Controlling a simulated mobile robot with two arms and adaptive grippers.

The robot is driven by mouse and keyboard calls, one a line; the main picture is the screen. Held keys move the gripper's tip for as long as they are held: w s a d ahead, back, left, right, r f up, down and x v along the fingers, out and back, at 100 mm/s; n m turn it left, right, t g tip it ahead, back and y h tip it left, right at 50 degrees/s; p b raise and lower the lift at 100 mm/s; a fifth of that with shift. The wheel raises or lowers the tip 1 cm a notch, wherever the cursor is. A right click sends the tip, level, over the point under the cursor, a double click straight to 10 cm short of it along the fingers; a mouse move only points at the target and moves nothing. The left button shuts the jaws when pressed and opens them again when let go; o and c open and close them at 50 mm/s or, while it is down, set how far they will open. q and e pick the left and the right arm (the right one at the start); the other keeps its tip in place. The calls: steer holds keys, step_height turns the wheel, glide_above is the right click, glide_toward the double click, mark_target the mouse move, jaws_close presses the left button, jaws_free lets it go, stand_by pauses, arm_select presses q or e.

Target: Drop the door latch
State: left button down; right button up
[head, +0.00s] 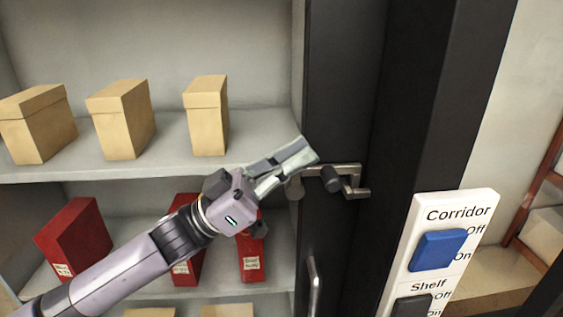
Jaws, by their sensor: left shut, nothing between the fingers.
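The door latch (345,170) is a grey metal bar with a dark round knob, on the dark door edge and frame right of the shelves. Its bar lies roughly level, with a bracket at its right end. My left gripper (310,152) reaches in from the left, its fingers shut and empty. Its fingertips are close to the left part of the latch; I cannot tell whether they touch it. The fingers hide some of the latch's left end. My right gripper is not in view.
Tan boxes (121,120) stand on the upper shelf, red boxes (75,240) on the lower one. A vertical door handle (314,287) is below the latch. A white switch panel (462,205) marked Corridor and Shelf, with a blue switch (438,250), is at right.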

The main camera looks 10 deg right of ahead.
arm_select(q)
steer(key=shift+d+f, duration=0.15)
steer(key=shift+d, duration=1.2)
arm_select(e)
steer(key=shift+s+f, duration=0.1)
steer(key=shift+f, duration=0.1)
arm_select(q)
steer(key=shift+s+d, duration=0.1)
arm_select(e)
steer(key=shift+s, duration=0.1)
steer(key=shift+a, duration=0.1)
